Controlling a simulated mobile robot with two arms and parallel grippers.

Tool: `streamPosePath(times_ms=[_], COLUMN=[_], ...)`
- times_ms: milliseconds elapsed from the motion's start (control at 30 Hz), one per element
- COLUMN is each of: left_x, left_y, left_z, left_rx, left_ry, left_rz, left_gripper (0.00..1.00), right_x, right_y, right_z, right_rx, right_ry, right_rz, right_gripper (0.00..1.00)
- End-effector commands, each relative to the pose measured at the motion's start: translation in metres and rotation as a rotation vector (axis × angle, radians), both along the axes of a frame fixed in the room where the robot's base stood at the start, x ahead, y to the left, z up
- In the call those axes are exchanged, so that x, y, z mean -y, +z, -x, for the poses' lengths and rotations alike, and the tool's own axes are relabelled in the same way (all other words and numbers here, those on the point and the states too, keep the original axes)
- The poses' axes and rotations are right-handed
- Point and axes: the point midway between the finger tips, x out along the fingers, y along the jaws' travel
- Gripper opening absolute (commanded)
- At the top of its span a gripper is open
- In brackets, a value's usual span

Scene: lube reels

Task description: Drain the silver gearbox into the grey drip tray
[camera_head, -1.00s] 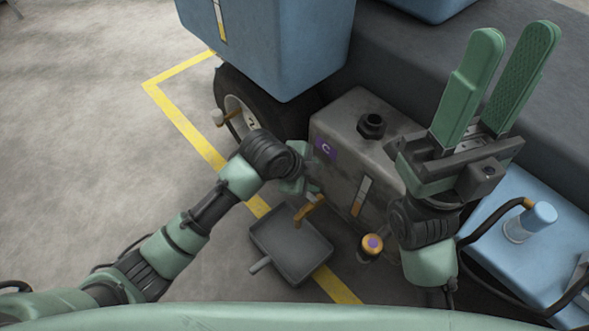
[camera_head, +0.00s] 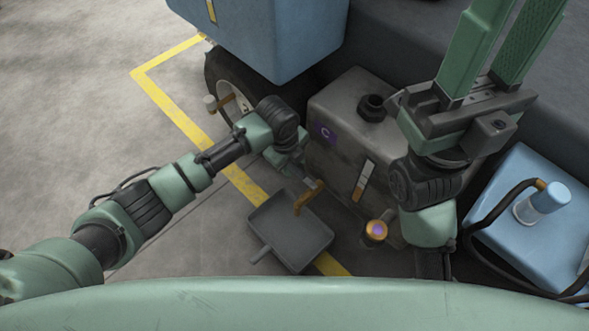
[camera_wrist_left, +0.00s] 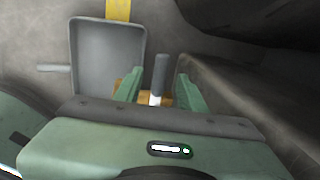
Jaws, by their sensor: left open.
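The silver gearbox (camera_head: 345,145) stands at centre, with a purple C label, a dark top plug (camera_head: 372,107) and a sight gauge (camera_head: 363,180). A brass drain tap (camera_head: 305,199) sticks out low on its left side. The grey drip tray (camera_head: 278,240) lies on the floor beneath the spout in view and looks empty; it also shows in the left wrist view (camera_wrist_left: 106,50). My left gripper (camera_wrist_left: 159,84) is open, its fingers either side of the tap's grey lever (camera_wrist_left: 161,74). My right gripper (camera_head: 500,45) is raised at right, fingers apart and empty, tips out of frame.
A wheel (camera_head: 230,95) and a blue tank (camera_head: 270,35) stand behind my left arm. A brass knob with a purple centre (camera_head: 376,230) is right of the tray. A blue box (camera_head: 520,225) with a black hose lies at right. Floor at left is clear.

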Motion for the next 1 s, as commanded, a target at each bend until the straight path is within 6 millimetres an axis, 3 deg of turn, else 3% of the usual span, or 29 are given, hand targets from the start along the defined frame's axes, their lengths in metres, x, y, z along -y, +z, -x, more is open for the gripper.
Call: streamPosePath(times_ms=[33,167,500,533,667,1000], left_x=[0.002,0.003,0.004,0.004,0.004,0.004], left_y=[-0.010,-0.020,-0.022,-0.022,-0.022,-0.022], left_z=[-0.001,-0.003,-0.003,-0.003,-0.003,-0.003], left_rx=[0.000,0.001,0.001,0.001,0.001,0.001], left_ry=[0.000,0.001,0.001,0.001,0.001,0.001], left_rz=[0.001,0.001,0.002,0.002,0.002,0.002], left_gripper=[0.41,0.41,0.41,0.38,0.02,0.00], right_x=[0.000,-0.001,-0.001,-0.001,-0.001,-0.001], right_y=[-0.001,0.004,0.008,0.008,0.008,0.008], right_z=[0.001,0.002,0.003,0.003,0.003,0.003], right_rx=[0.017,0.038,0.046,0.046,0.046,0.048], right_ry=[-0.001,-0.002,-0.003,-0.003,-0.003,-0.002], right_rz=[0.001,0.003,0.004,0.004,0.004,0.004], right_gripper=[0.36,0.36,0.36,0.36,0.36,0.36])
